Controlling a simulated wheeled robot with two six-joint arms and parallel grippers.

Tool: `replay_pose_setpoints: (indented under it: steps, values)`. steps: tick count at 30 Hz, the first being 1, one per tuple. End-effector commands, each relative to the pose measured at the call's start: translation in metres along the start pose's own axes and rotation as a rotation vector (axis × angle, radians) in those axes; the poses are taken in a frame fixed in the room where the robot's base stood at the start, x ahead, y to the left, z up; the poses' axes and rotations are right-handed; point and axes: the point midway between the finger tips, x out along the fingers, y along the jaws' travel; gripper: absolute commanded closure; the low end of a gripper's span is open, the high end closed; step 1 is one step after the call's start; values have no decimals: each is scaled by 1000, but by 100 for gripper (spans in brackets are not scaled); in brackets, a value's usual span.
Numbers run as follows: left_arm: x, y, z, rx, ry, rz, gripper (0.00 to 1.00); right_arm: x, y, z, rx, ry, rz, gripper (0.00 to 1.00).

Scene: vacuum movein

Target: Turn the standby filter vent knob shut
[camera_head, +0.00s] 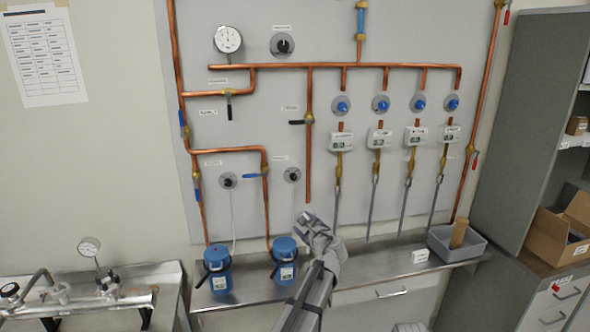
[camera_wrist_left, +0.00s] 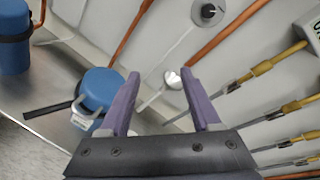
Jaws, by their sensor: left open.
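Two small black vent knobs on round grey plates are on the wall panel, one at left (camera_head: 228,181) and one at right (camera_head: 292,175). Their labels are too small to read, so I cannot tell which is the standby filter's. The right knob also shows at the top of the left wrist view (camera_wrist_left: 208,12). Two blue filter canisters stand below on the shelf, left (camera_head: 218,270) and right (camera_head: 285,262). My left gripper (camera_head: 309,219) is below the right knob, apart from it. It also shows open in the left wrist view (camera_wrist_left: 160,76), with nothing gripped. My right gripper is out of view.
Copper pipes (camera_head: 308,140) run over the panel, one just right of the right knob. A grey bin (camera_head: 457,245) stands on the shelf (camera_head: 375,266) at right.

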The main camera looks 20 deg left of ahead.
Motion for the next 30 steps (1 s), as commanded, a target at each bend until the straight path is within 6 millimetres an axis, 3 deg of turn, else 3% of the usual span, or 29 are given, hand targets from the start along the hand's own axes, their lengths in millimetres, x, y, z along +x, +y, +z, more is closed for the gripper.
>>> replay_pose_setpoints:
  steps: [1,3,7,11,20,30]
  values:
    - [21,-26,21,122,-37,-56,36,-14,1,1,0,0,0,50]
    - [37,-47,37,286,-78,-124,36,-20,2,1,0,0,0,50]
    - [55,-69,53,491,-128,-198,36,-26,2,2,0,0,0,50]
    - [60,-76,57,573,-147,-225,36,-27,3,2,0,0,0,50]
    - [68,-78,57,577,-148,-225,36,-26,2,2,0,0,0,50]
    - [115,-90,60,575,-148,-224,36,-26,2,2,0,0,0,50]
